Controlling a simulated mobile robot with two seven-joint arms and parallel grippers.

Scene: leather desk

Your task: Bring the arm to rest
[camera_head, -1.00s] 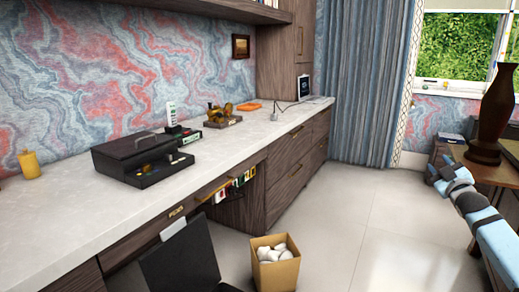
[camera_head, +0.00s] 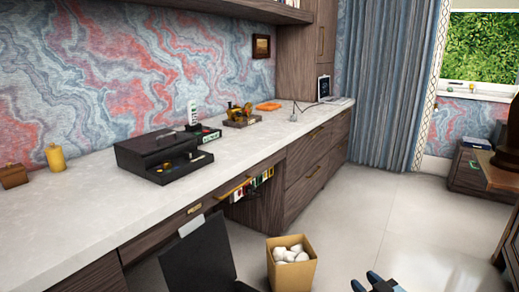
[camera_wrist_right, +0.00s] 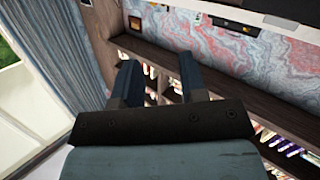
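My right gripper (camera_head: 368,283) shows at the bottom edge of the head view, right of the waste bin, over the pale floor. Only its dark and light-blue tip parts are in the picture; the rest of the arm is cut off. In the right wrist view the two dark fingers (camera_wrist_right: 160,82) stand apart with nothing between them, so it is open and empty. My left gripper is in neither view.
The long pale desk (camera_head: 80,215) carries a black organizer box (camera_head: 165,158) and a yellow jar (camera_head: 55,157). A dark chair (camera_head: 200,258) and a waste bin (camera_head: 291,268) with crumpled paper stand before it. The floor (camera_head: 390,215) behind the gripper is clear.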

